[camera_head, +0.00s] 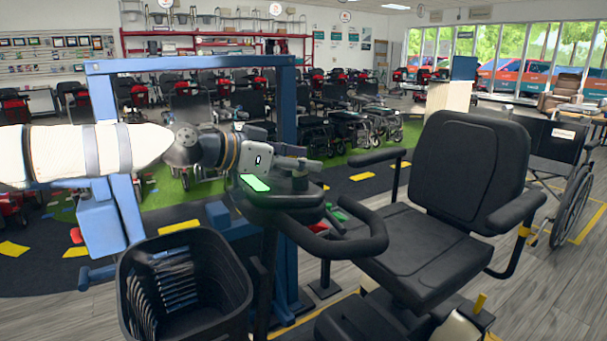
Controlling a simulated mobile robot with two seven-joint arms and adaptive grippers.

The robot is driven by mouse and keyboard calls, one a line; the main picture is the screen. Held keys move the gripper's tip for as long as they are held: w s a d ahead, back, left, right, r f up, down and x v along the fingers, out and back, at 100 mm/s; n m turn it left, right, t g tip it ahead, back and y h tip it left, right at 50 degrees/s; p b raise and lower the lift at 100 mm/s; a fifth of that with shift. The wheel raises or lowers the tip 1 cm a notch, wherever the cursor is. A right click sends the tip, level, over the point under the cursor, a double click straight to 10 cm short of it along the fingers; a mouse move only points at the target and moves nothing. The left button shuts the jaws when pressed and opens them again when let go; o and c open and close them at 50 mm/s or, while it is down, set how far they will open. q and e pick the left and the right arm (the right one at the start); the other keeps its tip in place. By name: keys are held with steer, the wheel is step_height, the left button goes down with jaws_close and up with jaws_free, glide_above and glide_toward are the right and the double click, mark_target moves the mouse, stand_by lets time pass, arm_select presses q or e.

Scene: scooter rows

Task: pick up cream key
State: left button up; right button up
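My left arm comes in from the left, and its dark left gripper (304,165) is over the scooter's tiller console (285,197). The fingers are small, dark and seen from the side, so I cannot tell whether they are open or shut. I cannot make out a cream key; it may be hidden by the gripper or too small to see. A bright green panel (255,183) shows at the console, just below my wrist. My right gripper is not in view.
The scooter has a looped black handlebar (365,240), a black seat (468,165) and a black front basket (185,290). A blue frame (190,62) stands behind my arm. A wheelchair (565,175) is at the right. Rows of scooters fill the back.

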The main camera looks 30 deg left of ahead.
arm_select(q)
steer(key=shift+r, duration=0.15)
jaws_close()
